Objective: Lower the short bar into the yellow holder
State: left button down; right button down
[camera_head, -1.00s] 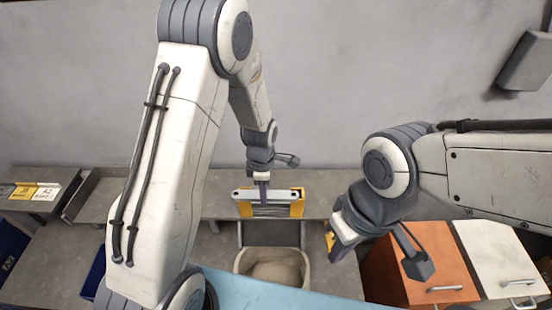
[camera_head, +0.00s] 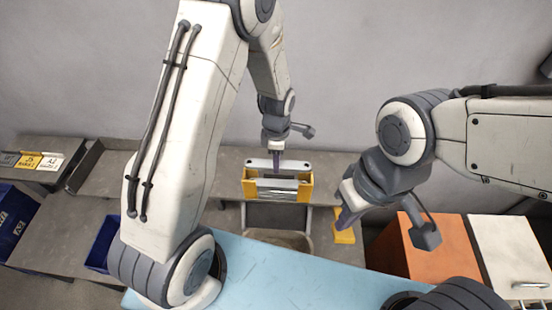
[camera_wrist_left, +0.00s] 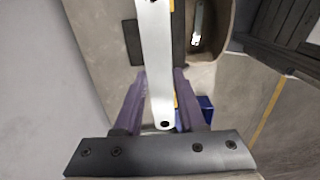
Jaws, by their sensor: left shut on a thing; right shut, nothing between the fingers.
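The short bar is a pale, flat strip (camera_head: 255,163) with a hole near its end. My left gripper (camera_head: 276,166) is shut on it and holds it level at the upper edge of the yellow holder (camera_head: 249,186). In the left wrist view the bar (camera_wrist_left: 156,65) runs lengthwise between the purple fingers (camera_wrist_left: 160,100). The holder has yellow end walls and grey metal pieces between them. Whether the bar touches the holder I cannot tell; in the wrist view the bar hides most of it. My right gripper (camera_head: 347,207) is shut and empty, right of the holder.
A yellow object (camera_head: 344,228) lies beside my right gripper. An orange cabinet (camera_head: 425,250) and a white cabinet (camera_head: 508,250) stand at the right. Blue crates (camera_head: 12,225) and a labelled rack (camera_head: 40,160) are at the left.

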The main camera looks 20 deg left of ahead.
pick_arm(q)
jog(key=shift+f+b, duration=2.3)
jog(key=shift+f, duration=0.8)
jog(key=shift+c, duration=2.1)
grip_release()
notch_tip(320, 180, up, 10)
jog(key=shift+r+b, duration=0.25)
jog(key=shift+b, duration=0.65)
